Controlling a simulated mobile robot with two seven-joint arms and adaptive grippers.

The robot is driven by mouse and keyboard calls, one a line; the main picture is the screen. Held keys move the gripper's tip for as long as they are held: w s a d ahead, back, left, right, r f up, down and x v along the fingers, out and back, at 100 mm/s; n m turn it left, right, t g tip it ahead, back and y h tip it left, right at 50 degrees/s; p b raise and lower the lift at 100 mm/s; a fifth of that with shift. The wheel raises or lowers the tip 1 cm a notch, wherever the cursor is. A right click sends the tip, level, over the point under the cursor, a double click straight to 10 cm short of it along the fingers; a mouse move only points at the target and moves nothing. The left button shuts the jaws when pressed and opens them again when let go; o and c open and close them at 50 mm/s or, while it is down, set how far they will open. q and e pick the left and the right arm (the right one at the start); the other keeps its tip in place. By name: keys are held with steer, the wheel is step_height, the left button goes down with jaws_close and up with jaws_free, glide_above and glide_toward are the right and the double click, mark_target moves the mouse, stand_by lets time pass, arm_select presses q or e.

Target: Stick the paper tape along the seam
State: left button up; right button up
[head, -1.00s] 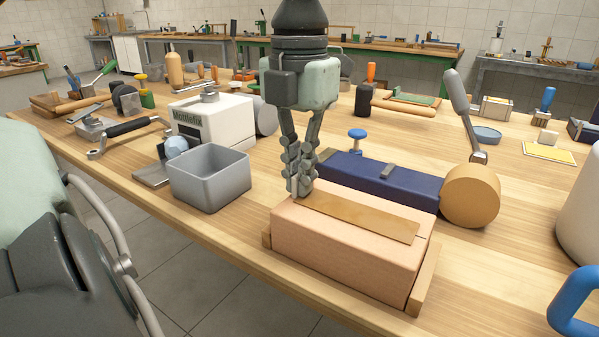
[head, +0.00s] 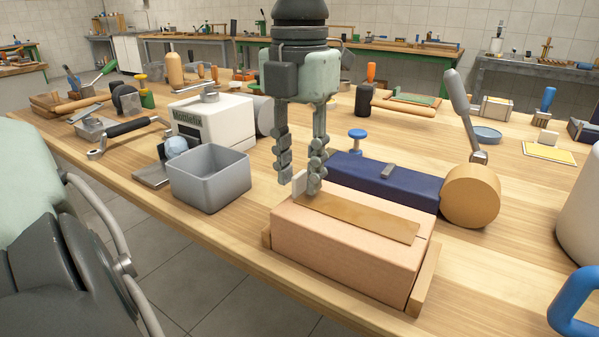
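A pink-tan carton (head: 335,248) sits on the workbench. A brown strip of paper tape (head: 365,219) lies along the middle of its top, from the left end to near the right end. My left gripper (head: 299,189) hangs upright over the tape's left end, with its fingers apart and open. A small pale upright piece (head: 299,183) shows between the fingers; I cannot tell whether it is part of the tape. The seam is hidden under the strip. My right gripper is not in view.
Wooden strips (head: 424,280) border the carton. Behind it are a navy block (head: 400,182) and a tan roll (head: 470,196). A grey open bin (head: 210,182) and a white labelled machine (head: 212,125) stand left. Bare bench (head: 490,270) lies right of the carton.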

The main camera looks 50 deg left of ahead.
arm_select(q)
step_height(320, 180, up, 11)
stand_by(0.3)
stand_by(0.5)
